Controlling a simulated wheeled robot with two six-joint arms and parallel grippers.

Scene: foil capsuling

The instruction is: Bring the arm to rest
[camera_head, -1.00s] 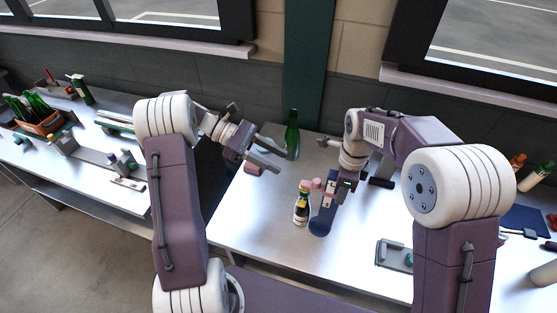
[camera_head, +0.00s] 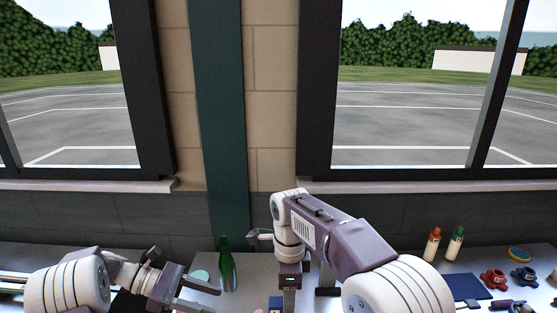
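My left gripper (camera_head: 198,293) is low in the picture, left of a green bottle (camera_head: 227,267). Its two fingers are apart with nothing seen between them. My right gripper (camera_head: 288,297) points down at the bottom edge, right of the green bottle. Its fingertips are cut off by the frame, so I cannot tell whether it is open or shut. The green bottle stands upright on the table near the back wall, apart from both grippers.
A dark blue mat (camera_head: 466,287), red part (camera_head: 494,279) and blue part (camera_head: 524,275) lie nearby. A wall with windows is behind.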

